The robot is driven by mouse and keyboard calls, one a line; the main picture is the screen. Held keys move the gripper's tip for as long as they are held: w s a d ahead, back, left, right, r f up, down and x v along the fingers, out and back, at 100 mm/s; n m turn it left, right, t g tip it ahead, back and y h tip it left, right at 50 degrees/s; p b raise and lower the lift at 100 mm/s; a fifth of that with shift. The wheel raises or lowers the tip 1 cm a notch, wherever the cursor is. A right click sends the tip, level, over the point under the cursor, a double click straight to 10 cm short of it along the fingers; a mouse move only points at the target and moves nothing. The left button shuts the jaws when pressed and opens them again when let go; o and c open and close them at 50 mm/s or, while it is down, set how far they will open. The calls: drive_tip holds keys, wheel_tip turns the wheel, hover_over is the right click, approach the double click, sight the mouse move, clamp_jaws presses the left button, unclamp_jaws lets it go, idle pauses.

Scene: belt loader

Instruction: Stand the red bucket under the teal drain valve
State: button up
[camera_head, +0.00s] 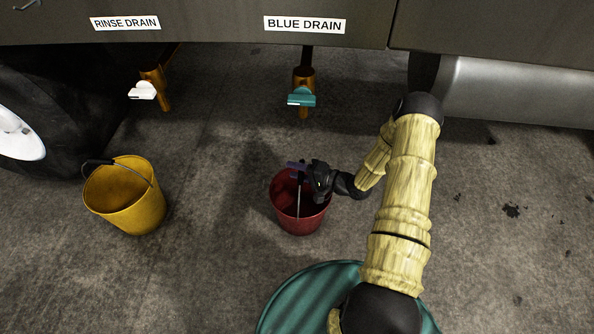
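The red bucket (299,220) stands upright on the floor, or just above it; I cannot tell which. The teal drain valve (302,97) hangs below the vehicle body, under the BLUE DRAIN label (305,24). In the picture the bucket is below the valve, on the near side. My gripper (298,170) is over the bucket's far rim, at the top of its grey handle. Its fingers are small and dark here, and I cannot tell whether they are closed on the handle.
A yellow bucket (137,209) stands at the left, below a white valve (143,91) labelled RINSE DRAIN (126,23). A large black tyre (60,110) is at the far left. A grey cylinder (520,90) is at the right. The floor between the two buckets is clear.

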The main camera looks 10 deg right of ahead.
drive_tip(key=p+v, duration=0.5)
drive_tip(key=v, duration=0.7)
drive_tip(key=w+d+r+n+g+h, duration=0.1)
drive_tip(key=w+r+n+g+h, duration=0.3)
drive_tip(key=r+h, duration=0.85)
drive_tip(key=s+a+r+n+g, duration=0.1)
drive_tip(key=s+a+r, duration=0.3)
drive_tip(key=s+r, duration=0.2)
drive_tip(key=s+a+r+n+g, duration=0.2)
drive_tip(key=s+a+r, duration=0.3)
drive_tip(key=s, duration=0.6)
drive_tip(key=shift+v, duration=1.1)
